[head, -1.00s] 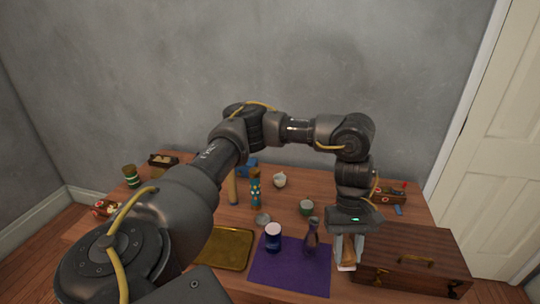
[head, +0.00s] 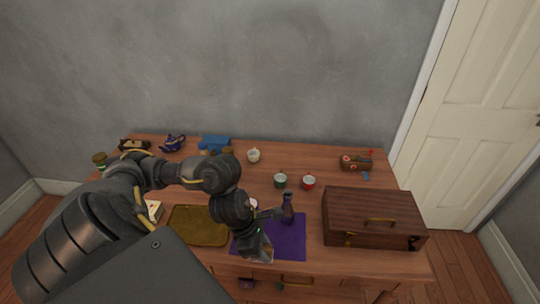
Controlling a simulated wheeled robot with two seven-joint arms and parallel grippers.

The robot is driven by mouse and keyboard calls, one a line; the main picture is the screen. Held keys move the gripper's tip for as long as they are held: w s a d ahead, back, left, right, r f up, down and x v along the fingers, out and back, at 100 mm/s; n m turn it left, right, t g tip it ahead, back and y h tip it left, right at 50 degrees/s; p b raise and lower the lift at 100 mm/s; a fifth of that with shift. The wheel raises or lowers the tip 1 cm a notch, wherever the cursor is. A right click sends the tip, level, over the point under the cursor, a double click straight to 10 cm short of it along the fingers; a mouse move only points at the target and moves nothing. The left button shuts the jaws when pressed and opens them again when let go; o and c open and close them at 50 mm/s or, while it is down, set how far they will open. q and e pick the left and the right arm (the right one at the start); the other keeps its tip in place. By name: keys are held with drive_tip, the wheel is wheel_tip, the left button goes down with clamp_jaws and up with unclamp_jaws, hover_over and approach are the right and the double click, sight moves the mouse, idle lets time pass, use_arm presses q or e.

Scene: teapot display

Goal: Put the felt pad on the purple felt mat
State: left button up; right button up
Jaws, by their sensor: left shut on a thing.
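The purple felt mat (head: 285,242) lies flat near the front of the wooden table. My left gripper (head: 262,256) points down over the left front part of the mat. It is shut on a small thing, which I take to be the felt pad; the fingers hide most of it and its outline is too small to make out. I cannot tell whether it touches the mat. A dark purple vase (head: 288,208) stands upright at the back of the mat, just right of my gripper. My left arm hides the mat's back left part. My right gripper is not in view.
A brass-coloured tray (head: 195,228) lies left of the mat. A large wooden box (head: 372,212) stands to the right. The mat's right front part is clear.

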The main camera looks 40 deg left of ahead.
use_arm(q)
drive_tip(key=s+a+r+n+t+y, duration=0.1)
drive_tip(key=s+a+n, duration=0.3)
drive_tip(key=a, duration=0.1)
drive_tip(key=b, duration=0.2)
approach(284, 243)
drive_tip(key=shift+w+d+f, duration=0.45)
drive_tip(key=shift+d, duration=0.1)
drive_tip(key=shift+w+f, duration=0.15)
drive_tip(key=shift+f, duration=0.1)
wheel_tip(284, 243, down, 3)
drive_tip(key=shift+p, duration=0.4)
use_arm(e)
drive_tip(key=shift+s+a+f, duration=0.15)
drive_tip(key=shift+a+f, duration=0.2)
use_arm(q)
drive_tip(key=shift+w+f, duration=0.1)
drive_tip(key=shift+f, duration=0.05)
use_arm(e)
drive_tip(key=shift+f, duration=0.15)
